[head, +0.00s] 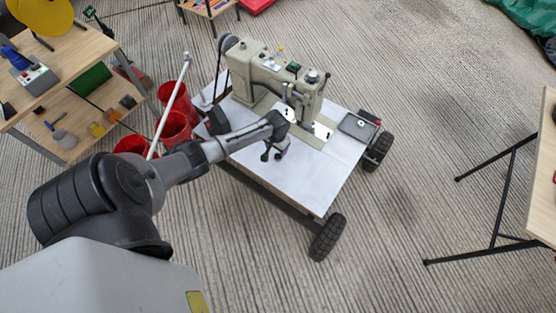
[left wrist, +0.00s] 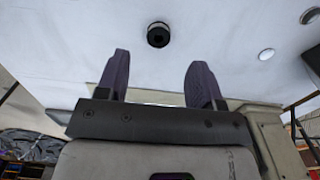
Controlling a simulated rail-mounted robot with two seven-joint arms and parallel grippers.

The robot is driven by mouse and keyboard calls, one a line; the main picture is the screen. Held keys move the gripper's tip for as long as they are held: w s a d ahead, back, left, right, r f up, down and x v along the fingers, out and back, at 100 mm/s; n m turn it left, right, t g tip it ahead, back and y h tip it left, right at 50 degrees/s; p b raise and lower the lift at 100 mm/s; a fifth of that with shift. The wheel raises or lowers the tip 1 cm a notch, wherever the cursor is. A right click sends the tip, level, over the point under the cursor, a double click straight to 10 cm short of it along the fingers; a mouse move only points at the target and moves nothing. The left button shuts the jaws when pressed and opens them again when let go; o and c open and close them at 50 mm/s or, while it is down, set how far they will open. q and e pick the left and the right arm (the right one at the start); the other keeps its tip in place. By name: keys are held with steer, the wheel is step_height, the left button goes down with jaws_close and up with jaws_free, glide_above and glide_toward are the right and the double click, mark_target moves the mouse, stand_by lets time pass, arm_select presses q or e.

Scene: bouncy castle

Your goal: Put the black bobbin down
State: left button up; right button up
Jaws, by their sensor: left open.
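My left gripper (head: 275,154) is over the white top of the wheeled cart (head: 310,185), in front of the sewing machine. In the left wrist view, its two dark fingers (left wrist: 158,75) stand wide apart with nothing gripped between them. A short, black, round piece that looks like the black bobbin (left wrist: 159,35) shows against a white surface. It lies just beyond the fingertips, between their lines and apart from both. In the head view I cannot make out the bobbin near the dark fingers. My right gripper is not in view.
The beige sewing machine (head: 275,80) stands on the cart close behind my gripper. A dark tray (head: 358,126) lies at the cart's right corner. Red buckets (head: 176,128) stand left of the cart. Wooden tables flank it, with open carpet between cart and right table.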

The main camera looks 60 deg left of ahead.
mark_target(277, 156)
arm_select(q)
steer(key=shift+w+a+f+b, duration=0.15)
steer(key=shift+f+b, duration=0.15)
steer(key=shift+f, duration=0.6)
steer(key=shift+f+b, duration=0.55)
steer(key=shift+f, duration=0.1)
step_height(277, 156, down, 4)
steer(key=b, duration=0.3)
steer(key=shift+c, duration=0.4)
steer(key=c, duration=1)
